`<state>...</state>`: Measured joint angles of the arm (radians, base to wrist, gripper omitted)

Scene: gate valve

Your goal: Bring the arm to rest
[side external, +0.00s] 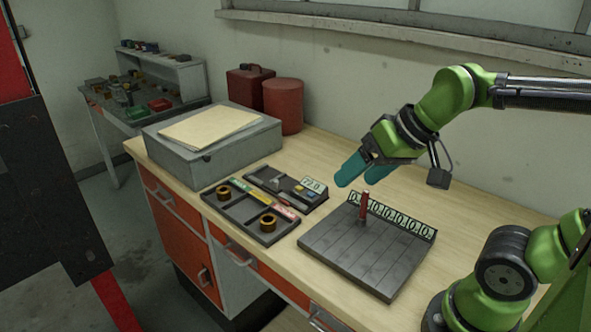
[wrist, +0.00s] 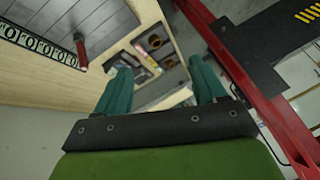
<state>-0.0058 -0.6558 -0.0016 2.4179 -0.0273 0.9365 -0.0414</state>
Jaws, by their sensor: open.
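My gripper (side external: 352,171) has teal fingers and hangs in the air above the wooden workbench. In the side external view it is over the back of the grey slatted plate (side external: 345,258), up and left of the red upright handle (side external: 364,207). In the wrist view my gripper (wrist: 162,88) shows two teal fingers spread apart with nothing between them. The red handle (wrist: 81,50) and the plate (wrist: 40,22) lie at the upper left there, apart from the fingers. A row of number dials (side external: 400,217) runs along the plate's back edge.
A dark tray (side external: 247,219) holds brass rings in compartments, beside a device with a small display (side external: 314,185). A grey box (side external: 212,150) with a folder, a red can (side external: 251,88) and a red cylinder (side external: 284,106) stand at the back left. A red frame (wrist: 240,95) shows in the wrist view.

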